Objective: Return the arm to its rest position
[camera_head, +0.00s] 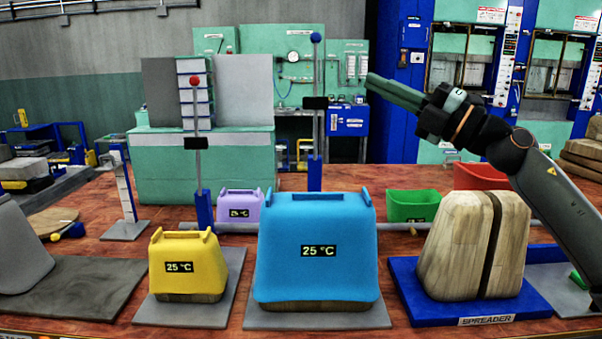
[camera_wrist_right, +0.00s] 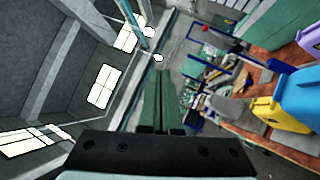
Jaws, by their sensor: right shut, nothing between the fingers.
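My right gripper (camera_head: 395,93) is raised in the air at the upper right of the head view, its arm coming in from the right edge. Its green fingers point left and are closed together with nothing between them. In the right wrist view the fingers (camera_wrist_right: 160,105) also lie side by side, with the room's wall and windows behind them. The gripper is well above the table and touches nothing. My left gripper shows in neither view.
Below stand a yellow cover (camera_head: 185,262), a large blue cover (camera_head: 316,225), and a wooden block (camera_head: 462,240) on a blue spreader base (camera_head: 425,305). A lilac cover (camera_head: 240,203), green bin (camera_head: 412,203) and red bin (camera_head: 480,177) are behind. Two posts (camera_head: 204,208) (camera_head: 315,171) rise mid-table.

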